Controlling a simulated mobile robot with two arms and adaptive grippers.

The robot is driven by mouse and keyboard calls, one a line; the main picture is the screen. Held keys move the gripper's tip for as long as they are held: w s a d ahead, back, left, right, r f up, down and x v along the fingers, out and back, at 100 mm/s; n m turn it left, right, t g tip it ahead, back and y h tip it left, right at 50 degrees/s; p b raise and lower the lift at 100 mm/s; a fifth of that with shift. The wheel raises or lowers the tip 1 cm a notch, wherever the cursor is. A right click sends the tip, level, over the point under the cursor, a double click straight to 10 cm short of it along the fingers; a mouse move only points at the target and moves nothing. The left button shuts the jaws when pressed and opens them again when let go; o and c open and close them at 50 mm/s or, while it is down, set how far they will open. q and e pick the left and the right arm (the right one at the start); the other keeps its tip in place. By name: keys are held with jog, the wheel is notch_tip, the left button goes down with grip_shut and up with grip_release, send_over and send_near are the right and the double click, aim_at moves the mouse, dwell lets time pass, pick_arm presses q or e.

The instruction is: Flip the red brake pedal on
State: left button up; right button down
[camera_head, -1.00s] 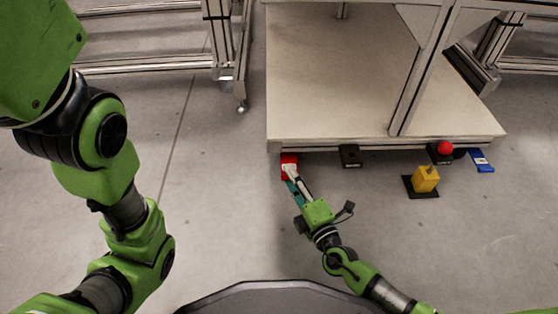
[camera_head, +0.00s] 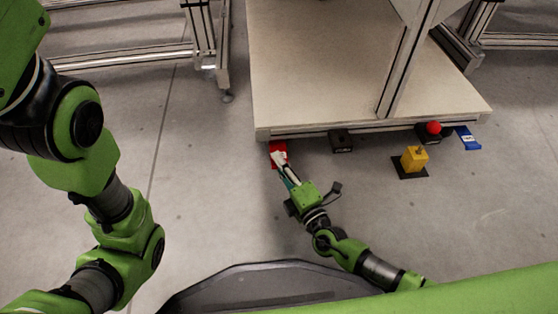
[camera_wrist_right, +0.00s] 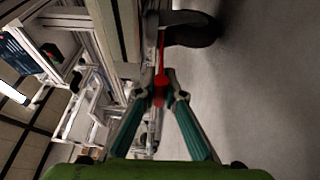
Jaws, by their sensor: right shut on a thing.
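The red brake pedal (camera_head: 277,148) is at the left front corner of the table frame, low near the floor. My right gripper (camera_head: 281,162) reaches it from the front, and its fingertips hide part of it. In the right wrist view my right gripper (camera_wrist_right: 160,96) is shut on a red part of the pedal (camera_wrist_right: 161,80) between the fingertips. Whether the pedal is flipped on cannot be told. My left arm stands at the left of the head view, and its gripper is not in view.
Along the table's front edge (camera_head: 300,132) sit a black box (camera_head: 341,141), a red button (camera_head: 434,128) and a blue pedal (camera_head: 467,138). A yellow block (camera_head: 414,158) stands on a dark plate on the floor. The floor (camera_head: 220,200) left of the pedal is clear.

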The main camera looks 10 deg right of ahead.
jog(key=shift+f+t+y, duration=0.3)
jog(key=shift+y, duration=0.1)
jog(key=shift+n, duration=0.3)
jog(key=shift+a, duration=0.1)
